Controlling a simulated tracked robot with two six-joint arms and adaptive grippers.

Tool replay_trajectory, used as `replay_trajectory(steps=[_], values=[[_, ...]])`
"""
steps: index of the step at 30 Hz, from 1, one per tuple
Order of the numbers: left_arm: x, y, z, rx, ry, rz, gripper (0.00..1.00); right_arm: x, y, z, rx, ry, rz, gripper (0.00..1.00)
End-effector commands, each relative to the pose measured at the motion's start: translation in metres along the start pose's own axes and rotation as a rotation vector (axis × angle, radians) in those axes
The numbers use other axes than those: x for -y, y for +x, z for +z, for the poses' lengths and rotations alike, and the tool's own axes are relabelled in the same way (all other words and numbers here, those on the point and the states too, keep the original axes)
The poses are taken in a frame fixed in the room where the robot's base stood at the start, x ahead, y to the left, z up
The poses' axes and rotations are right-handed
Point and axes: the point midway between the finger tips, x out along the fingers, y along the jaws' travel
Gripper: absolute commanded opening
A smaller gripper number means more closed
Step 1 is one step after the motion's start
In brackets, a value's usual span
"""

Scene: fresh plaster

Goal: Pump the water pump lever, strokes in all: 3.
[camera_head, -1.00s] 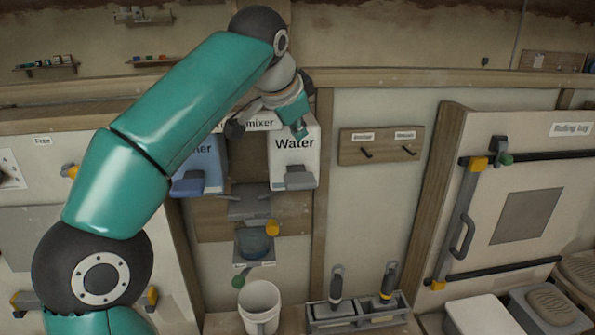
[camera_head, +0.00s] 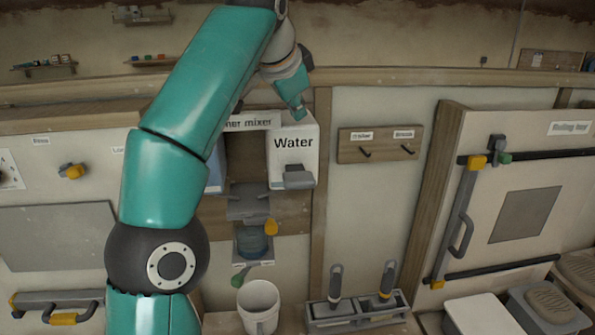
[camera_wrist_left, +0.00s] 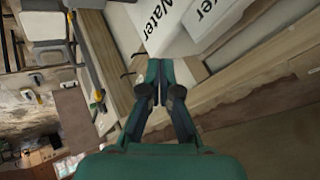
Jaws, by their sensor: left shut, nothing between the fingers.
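The white water box (camera_head: 293,150), labelled "Water", is on the wall at the middle of the head view. A grey lever-like part (camera_head: 298,178) sticks out of its lower front. My left gripper (camera_head: 298,112) is shut and empty, pointing down at the top of the box. In the left wrist view, the shut fingertips (camera_wrist_left: 158,66) are close to the white water box (camera_wrist_left: 165,32); I cannot tell whether they touch it. The grey part is not clear in that view. My right gripper is not in view.
A blue container (camera_head: 215,172) beside the water box is mostly hidden by my left arm. A white bucket (camera_head: 259,300) stands below, next to a grey holder (camera_head: 357,312) with two handled tools. The wall right of the box carries a wooden hook board (camera_head: 380,145).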

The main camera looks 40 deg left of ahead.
Motion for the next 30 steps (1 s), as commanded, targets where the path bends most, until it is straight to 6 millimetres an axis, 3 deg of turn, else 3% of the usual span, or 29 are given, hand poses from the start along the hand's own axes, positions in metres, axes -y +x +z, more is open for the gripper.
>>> replay_trajectory(steps=[17,28,30], values=[[-0.003,0.005,0.004,0.001,0.002,-0.001,0.0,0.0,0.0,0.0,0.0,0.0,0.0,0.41],[-0.022,0.029,0.023,0.002,0.002,0.002,0.0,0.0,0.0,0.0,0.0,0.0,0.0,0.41],[-0.03,0.041,0.03,0.0,0.0,0.001,0.0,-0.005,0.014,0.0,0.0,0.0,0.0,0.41]])
